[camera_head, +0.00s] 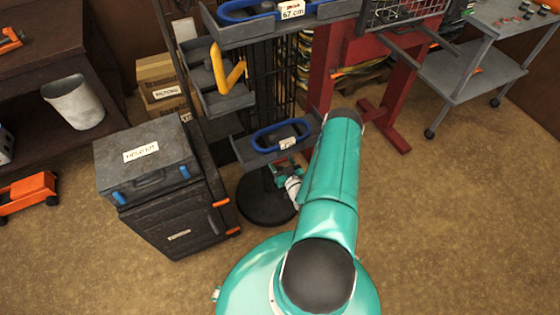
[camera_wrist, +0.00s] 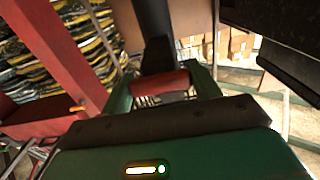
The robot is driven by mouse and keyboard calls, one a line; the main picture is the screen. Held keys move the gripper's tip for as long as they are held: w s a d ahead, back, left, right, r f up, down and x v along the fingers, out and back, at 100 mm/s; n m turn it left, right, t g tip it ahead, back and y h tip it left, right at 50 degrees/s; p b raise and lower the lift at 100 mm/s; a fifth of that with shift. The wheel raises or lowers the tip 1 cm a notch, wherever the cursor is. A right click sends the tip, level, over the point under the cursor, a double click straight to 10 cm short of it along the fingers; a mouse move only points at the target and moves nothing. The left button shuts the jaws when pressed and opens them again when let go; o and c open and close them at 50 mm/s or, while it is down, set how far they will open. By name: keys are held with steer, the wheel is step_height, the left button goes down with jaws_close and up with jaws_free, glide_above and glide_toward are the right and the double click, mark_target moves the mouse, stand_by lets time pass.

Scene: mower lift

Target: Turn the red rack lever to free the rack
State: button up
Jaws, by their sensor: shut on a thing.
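The red rack lever (camera_wrist: 172,84) shows in the wrist view as a short red bar between the two green fingers of my gripper (camera_wrist: 163,76). The fingers are shut on it, one on each side. A dark post (camera_wrist: 154,30) rises right behind the lever. In the head view my teal arm reaches to the dark rack stand (camera_head: 262,205), with my gripper (camera_head: 280,172) low beside it, under a grey tray with a blue handle (camera_head: 275,150). The tray and my arm hide most of the gripper there, and I cannot make out the lever clearly.
A black cabinet (camera_head: 180,225) with a grey case (camera_head: 145,158) on it stands close left of the rack. A red frame (camera_head: 335,60) stands behind, and a grey cart (camera_head: 465,75) at the right. The floor (camera_head: 470,215) at right is clear.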

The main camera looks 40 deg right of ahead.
steer(key=o, duration=1)
steer(key=v, duration=1.4)
steer(key=shift+w, duration=0.1)
